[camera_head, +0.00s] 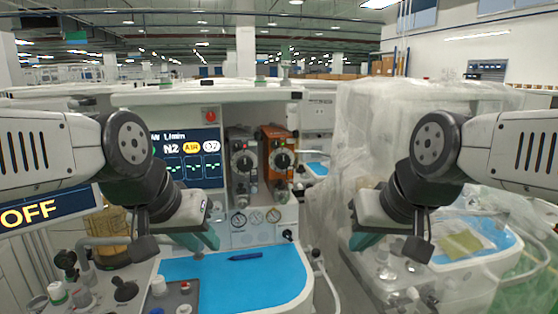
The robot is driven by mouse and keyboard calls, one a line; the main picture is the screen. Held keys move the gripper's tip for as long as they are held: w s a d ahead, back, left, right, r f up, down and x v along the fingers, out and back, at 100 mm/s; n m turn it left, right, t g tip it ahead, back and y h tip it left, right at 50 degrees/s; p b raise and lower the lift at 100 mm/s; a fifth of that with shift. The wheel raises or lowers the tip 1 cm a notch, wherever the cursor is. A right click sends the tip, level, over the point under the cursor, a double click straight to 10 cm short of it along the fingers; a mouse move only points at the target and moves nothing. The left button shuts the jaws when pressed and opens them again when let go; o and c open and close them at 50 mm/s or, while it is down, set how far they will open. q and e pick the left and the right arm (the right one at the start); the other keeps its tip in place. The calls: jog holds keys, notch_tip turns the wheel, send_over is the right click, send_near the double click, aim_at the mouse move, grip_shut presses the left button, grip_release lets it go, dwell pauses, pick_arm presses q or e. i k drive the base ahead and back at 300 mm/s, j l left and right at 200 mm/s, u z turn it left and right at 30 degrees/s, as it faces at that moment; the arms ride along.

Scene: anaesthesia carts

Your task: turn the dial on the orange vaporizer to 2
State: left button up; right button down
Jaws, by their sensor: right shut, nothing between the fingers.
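The orange vaporizer (267,134) stands on the machine, right of the screen. Its round black dial (283,159) faces me; its numbers are too small to read. A grey vaporizer (238,134) with a similar dial stands just left of it. My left gripper (207,248) hangs in front of the machine, below and left of the orange vaporizer, over the blue worktop's left part. Its fingers overlap, so their opening is unclear. My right gripper (358,244) is shut and empty, below and right of the orange vaporizer. Neither gripper touches the dial.
The blue worktop (235,275) holds a dark blue pen (245,257). Gauges (256,217) sit below the vaporizers. A screen (185,160) is on the left. A plastic-covered cart (375,115) stands close on the right. Knobs and bottles crowd the lower left.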

aim_at(281, 160)
jog(key=j+u, duration=0.15)
jog(key=j, duration=0.6)
jog(key=i+j+u, duration=0.15)
jog(key=j, duration=0.55)
jog(key=k, duration=0.05)
